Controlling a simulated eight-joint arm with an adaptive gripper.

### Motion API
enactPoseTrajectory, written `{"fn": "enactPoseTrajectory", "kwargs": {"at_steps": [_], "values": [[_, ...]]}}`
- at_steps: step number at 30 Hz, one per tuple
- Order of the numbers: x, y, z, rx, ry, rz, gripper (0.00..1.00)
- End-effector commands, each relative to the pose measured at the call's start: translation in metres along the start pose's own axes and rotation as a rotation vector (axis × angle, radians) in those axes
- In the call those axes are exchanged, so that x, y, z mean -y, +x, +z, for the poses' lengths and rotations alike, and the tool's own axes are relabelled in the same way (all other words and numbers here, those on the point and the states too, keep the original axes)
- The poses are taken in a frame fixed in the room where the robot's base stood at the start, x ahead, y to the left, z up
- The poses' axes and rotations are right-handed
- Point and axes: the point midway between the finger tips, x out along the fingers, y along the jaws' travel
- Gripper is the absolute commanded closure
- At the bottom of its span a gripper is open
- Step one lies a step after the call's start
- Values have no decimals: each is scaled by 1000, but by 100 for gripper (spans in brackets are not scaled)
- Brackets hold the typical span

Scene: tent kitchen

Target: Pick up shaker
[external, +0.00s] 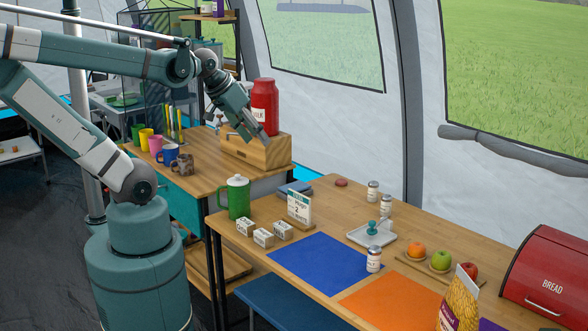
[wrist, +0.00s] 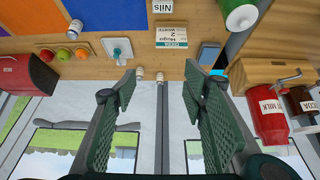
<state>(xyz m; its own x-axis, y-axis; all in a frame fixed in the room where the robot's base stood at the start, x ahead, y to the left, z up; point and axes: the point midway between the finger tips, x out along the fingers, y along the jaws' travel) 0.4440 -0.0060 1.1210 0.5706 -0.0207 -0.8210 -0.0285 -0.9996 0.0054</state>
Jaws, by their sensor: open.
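My gripper (external: 250,133) is open and empty, high near the red milk canister, well away from the shakers. Its green finger pads frame the wrist view (wrist: 160,90).
A red canister (external: 264,106) and wooden box (external: 240,151) are close to my gripper. A green pitcher (external: 238,196), sign (external: 299,207), white tray (external: 359,235), fruit (external: 440,261) and red bread bin (external: 554,278) stand on the table. The blue mat (external: 325,262) is mostly clear.

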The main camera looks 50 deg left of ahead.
Motion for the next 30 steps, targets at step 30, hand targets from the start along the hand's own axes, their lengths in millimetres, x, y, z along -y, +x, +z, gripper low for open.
{"fn": "enactPoseTrajectory", "kwargs": {"at_steps": [30], "values": [[-86,106,-38,105,274,320,57]]}}
